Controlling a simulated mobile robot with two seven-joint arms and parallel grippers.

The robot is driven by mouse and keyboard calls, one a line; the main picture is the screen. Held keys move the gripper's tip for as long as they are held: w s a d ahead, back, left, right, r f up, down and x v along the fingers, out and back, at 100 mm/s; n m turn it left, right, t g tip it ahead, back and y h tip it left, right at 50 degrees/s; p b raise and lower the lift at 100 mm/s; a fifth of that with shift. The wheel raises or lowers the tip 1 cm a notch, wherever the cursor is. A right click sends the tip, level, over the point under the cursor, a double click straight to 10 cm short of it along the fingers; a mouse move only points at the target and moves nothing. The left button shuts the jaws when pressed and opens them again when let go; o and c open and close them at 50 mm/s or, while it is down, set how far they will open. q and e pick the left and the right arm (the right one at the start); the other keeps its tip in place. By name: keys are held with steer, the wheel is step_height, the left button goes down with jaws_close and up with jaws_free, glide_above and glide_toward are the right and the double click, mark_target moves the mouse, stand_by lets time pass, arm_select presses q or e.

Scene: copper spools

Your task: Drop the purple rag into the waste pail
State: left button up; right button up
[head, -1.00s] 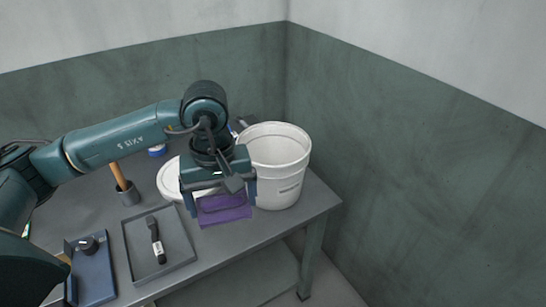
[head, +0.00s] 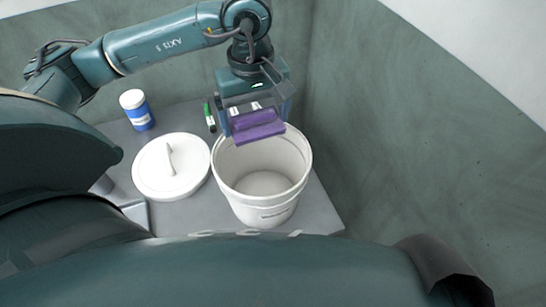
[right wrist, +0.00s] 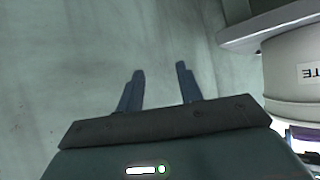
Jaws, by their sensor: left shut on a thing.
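The purple rag (head: 257,133) hangs folded between the fingers of my left gripper (head: 259,121), which is shut on it. In the head view the rag overlaps the far rim of the white waste pail (head: 262,208), whose inside looks empty. The right wrist view shows the pail (right wrist: 290,75) upside down at the right edge, with part of its label. The purple rag (right wrist: 304,141) shows there close to the pail's rim. My right gripper (right wrist: 158,75) is open and empty, with its fingers apart in front of the wall.
A round white lid (head: 171,168) with a handle lies left of the pail on the grey table (head: 192,219). A blue jar with a white cap (head: 137,110) and a green marker (head: 209,116) stand or lie behind. A green wall (head: 420,170) is close at the right.

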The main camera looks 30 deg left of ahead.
arm_select(q)
steer(key=shift+s+f, duration=0.15)
steer(key=shift+f, duration=0.35)
steer(key=shift+f+b, duration=1.3)
steer(key=shift+f, duration=1.2)
steer(key=o, duration=0.7)
steer(key=shift+r, duration=0.15)
step_height(320, 180, up, 13)
